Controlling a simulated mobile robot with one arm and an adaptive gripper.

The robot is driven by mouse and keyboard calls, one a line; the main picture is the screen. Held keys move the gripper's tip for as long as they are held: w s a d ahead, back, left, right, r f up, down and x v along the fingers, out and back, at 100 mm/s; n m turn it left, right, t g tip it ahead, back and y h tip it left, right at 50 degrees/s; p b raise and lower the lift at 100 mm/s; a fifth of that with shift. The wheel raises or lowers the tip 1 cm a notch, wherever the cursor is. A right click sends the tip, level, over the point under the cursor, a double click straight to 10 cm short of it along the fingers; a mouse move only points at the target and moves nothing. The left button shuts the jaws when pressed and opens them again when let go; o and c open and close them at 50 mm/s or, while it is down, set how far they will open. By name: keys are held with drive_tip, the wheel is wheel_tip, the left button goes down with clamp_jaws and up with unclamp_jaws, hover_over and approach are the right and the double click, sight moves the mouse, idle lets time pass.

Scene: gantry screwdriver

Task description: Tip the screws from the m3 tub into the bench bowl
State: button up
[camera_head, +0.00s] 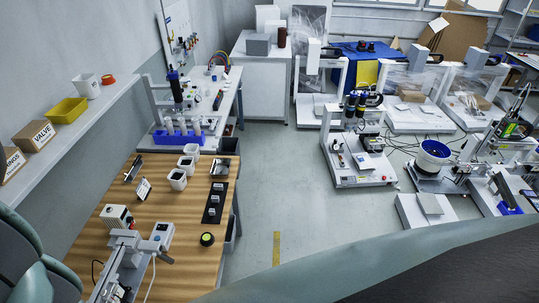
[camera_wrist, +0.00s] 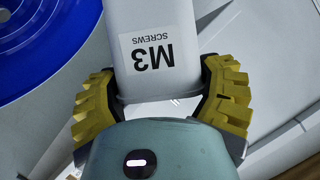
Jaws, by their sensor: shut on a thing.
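The m3 tub (camera_wrist: 150,75) is a white container with an upside-down "M3 SCREWS" label in the wrist view. My gripper (camera_wrist: 162,78) is shut on it, with a yellow ribbed finger on each side. The tub's mouth and the screws inside are out of sight. A blue round bowl (camera_wrist: 40,40) with concentric ridges lies at the upper left of the wrist view, apart from the tub. A blue bowl on a white machine (camera_head: 435,149) shows at the right of the head view. I cannot make out my gripper in the head view.
A wooden bench (camera_head: 185,225) at left holds several white tubs (camera_head: 178,179), a black strip (camera_head: 215,203) and small devices. A blue rack (camera_head: 178,138) stands behind it. White gantry machines (camera_head: 360,165) stand at centre and right. Grey floor (camera_head: 290,190) between them is clear.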

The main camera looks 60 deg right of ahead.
drive_tip(key=shift+w+d+m+y+b, duration=0.35)
drive_tip(key=shift+d+m+b, duration=0.2)
drive_tip(key=shift+b, duration=0.35)
drive_tip(key=shift+w+d+f+m+y+b, duration=0.25)
drive_tip(key=shift+m+b, duration=0.25)
drive_tip(key=shift+b, duration=0.3)
drive_tip(key=shift+w+d+f+m+y+b, duration=0.1)
drive_tip(key=shift+m+y+b, duration=0.1)
drive_tip(key=shift+m+b, duration=0.4)
drive_tip(key=shift+w+d+f+m+y+b, duration=0.2)
drive_tip(key=shift+f+m+b, duration=0.25)
drive_tip(key=shift+b, duration=0.55)
drive_tip(key=shift+s+d+f+m+y+b, duration=0.1)
drive_tip(key=shift+f+m+y+b, duration=0.3)
drive_tip(key=shift+b, duration=0.55)
drive_tip(key=shift+w+d+f+m, duration=0.1)
drive_tip(key=shift+m, duration=0.2)
drive_tip(key=m+b, duration=0.1)
drive_tip(key=m+y+b, duration=0.1)
drive_tip(key=shift+w+d+f+m+t+b, duration=0.2)
drive_tip(key=shift+d+m+t+b, duration=0.1)
drive_tip(key=shift+d+m+b, duration=0.1)
drive_tip(key=shift+w+d+m+t+y+b, duration=0.2)
drive_tip(key=shift+d+m+t+y+b, duration=0.1)
drive_tip(key=shift+m+b, duration=0.85)
